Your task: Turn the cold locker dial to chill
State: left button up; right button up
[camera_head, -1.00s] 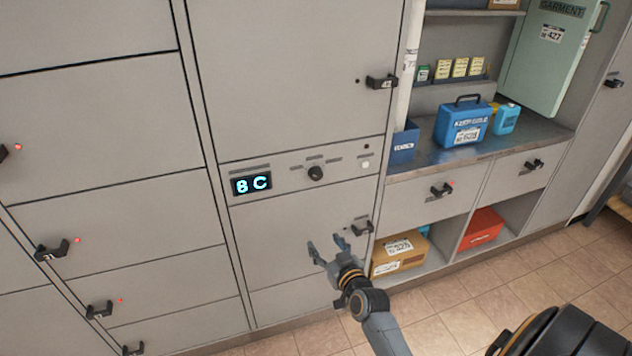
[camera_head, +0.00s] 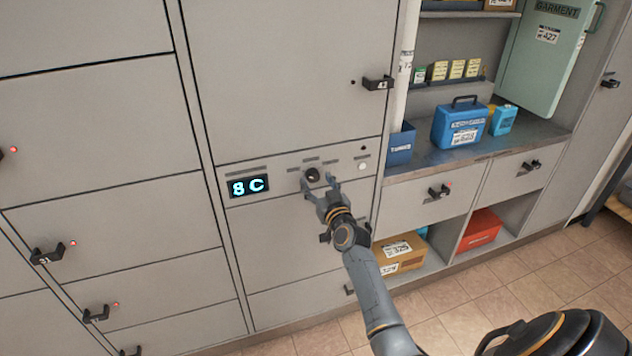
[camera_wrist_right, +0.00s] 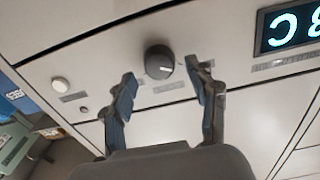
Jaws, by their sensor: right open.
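The cold locker dial (camera_head: 312,175) is a round dark knob on a grey control strip, with small label plates around it. In the right wrist view the dial (camera_wrist_right: 159,62) shows a pale pointer mark. The display (camera_head: 249,186) left of it reads 8 C in cyan. My right gripper (camera_head: 320,186) is open, just below the dial. In the right wrist view its two fingers (camera_wrist_right: 160,82) are spread, with the dial beyond and between their tips; contact cannot be made out. My left gripper is not in view.
A white round button (camera_head: 362,166) sits on the strip right of the dial. A locker handle (camera_head: 378,83) juts out above. Shelves with a blue case (camera_head: 461,124) stand at the right. The tiled floor (camera_head: 450,310) is partly clear.

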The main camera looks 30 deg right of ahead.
jog(key=shift+w+d, duration=0.15)
jog(key=shift+w, duration=0.5)
jog(key=c, duration=1.1)
jog(key=shift+c, duration=0.2)
